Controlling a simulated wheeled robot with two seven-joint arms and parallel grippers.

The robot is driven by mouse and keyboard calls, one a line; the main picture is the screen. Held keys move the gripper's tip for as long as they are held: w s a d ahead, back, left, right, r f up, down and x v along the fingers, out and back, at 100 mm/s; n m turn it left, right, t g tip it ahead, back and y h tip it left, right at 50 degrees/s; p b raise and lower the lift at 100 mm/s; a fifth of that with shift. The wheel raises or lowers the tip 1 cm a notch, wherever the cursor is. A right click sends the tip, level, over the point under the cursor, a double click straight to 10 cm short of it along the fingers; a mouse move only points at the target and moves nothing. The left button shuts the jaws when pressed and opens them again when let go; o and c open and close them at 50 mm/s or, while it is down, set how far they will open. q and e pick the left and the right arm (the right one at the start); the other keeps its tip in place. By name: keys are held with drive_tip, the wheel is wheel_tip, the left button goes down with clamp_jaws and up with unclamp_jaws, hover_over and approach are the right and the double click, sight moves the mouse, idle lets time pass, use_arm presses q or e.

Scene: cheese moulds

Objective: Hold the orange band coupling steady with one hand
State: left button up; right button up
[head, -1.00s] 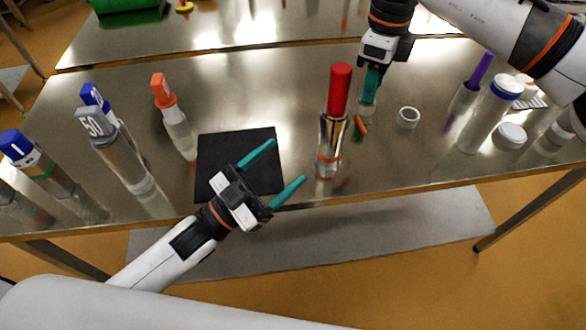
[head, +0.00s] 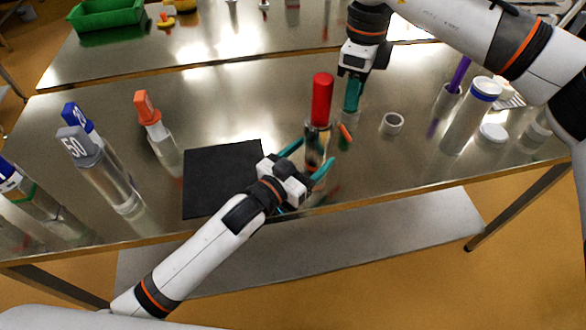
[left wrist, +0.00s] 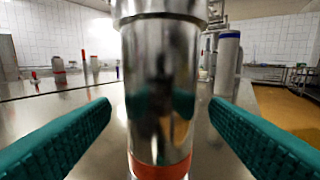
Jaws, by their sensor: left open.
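The orange band coupling (head: 318,140), a shiny steel cylinder, stands upright near the table's front edge with a red cylinder (head: 321,98) on top. In the left wrist view the coupling (left wrist: 160,95) fills the middle, its orange band (left wrist: 160,168) low down. My left gripper (head: 314,154) is open, with teal fingers to either side of the coupling. In the left wrist view a gap shows between the coupling and each finger. My right gripper (head: 352,95) is above the table, behind and right of the coupling; its jaw opening is not clear.
A black mat (head: 222,178) lies left of the coupling. A small orange piece (head: 345,132) and a white ring (head: 391,123) lie to the right. Grey-topped (head: 73,143) and orange-topped (head: 146,107) containers stand left. A tall blue-rimmed cylinder (head: 468,118) stands right.

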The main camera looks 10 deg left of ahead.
sight(319, 149)
use_arm(q)
drive_tip(key=shift+x, duration=1.55)
